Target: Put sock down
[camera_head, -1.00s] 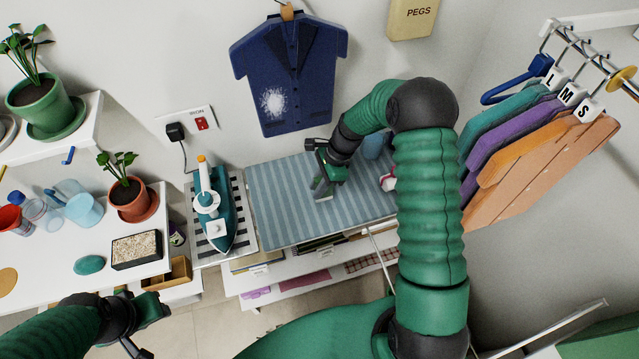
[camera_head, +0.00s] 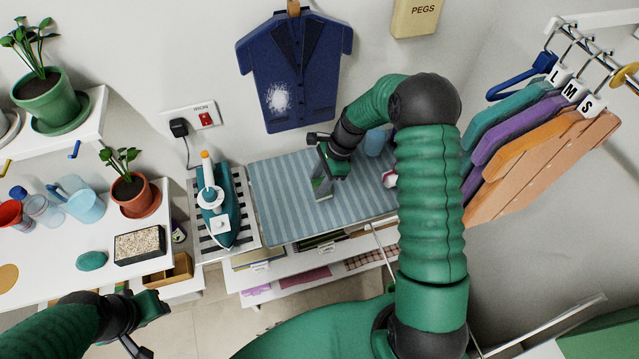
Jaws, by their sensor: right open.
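My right gripper (camera_head: 322,182) is open over the middle of the blue striped ironing board (camera_head: 285,205), with no sock visible between its fingers. A small white and red thing (camera_head: 390,180) lies on the board to the right of the gripper, partly hidden by my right arm. I cannot tell whether it is the sock. My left gripper (camera_head: 152,303) is low at the left, in front of the white table, and whether it is open is unclear.
A teal iron (camera_head: 217,205) stands on a striped rest left of the board. A blue container (camera_head: 375,142) stands at the board's back, partly hidden. Plants and cups fill the left shelf and table (camera_head: 60,245). Hangers with garments (camera_head: 540,150) hang at right. The board's left part is clear.

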